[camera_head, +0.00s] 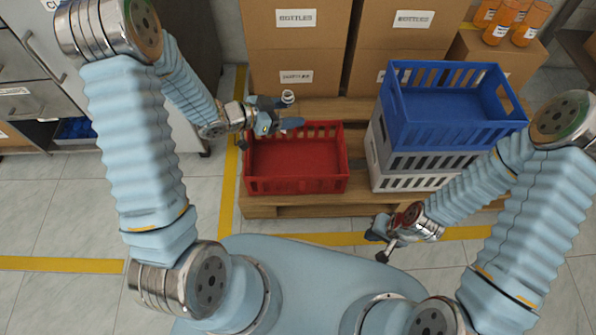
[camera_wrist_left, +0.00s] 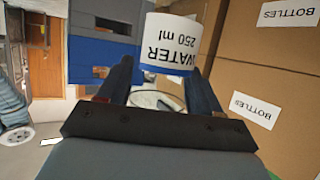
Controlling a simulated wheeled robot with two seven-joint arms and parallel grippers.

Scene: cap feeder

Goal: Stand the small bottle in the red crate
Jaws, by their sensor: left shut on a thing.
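The small bottle (camera_head: 288,97) is held in my left gripper (camera_head: 286,111), above the far edge of the red crate (camera_head: 297,186). In the head view only its pale top shows above the fingers. In the left wrist view the bottle (camera_wrist_left: 170,45) shows a white label reading "WATER 250 ml", upside down in the picture, between the two dark fingers. The red crate stands on the pallet and its visible floor is empty. My right gripper (camera_head: 381,242) is apart from the crate, at lower right; its finger gap is unclear.
A blue crate (camera_head: 450,122) sits on grey-white crates (camera_head: 412,181) to the right of the red crate. Cardboard boxes (camera_head: 296,50) stand behind, with orange bottles (camera_head: 500,24) at the upper right. The wooden pallet (camera_head: 300,212) has a bare front edge.

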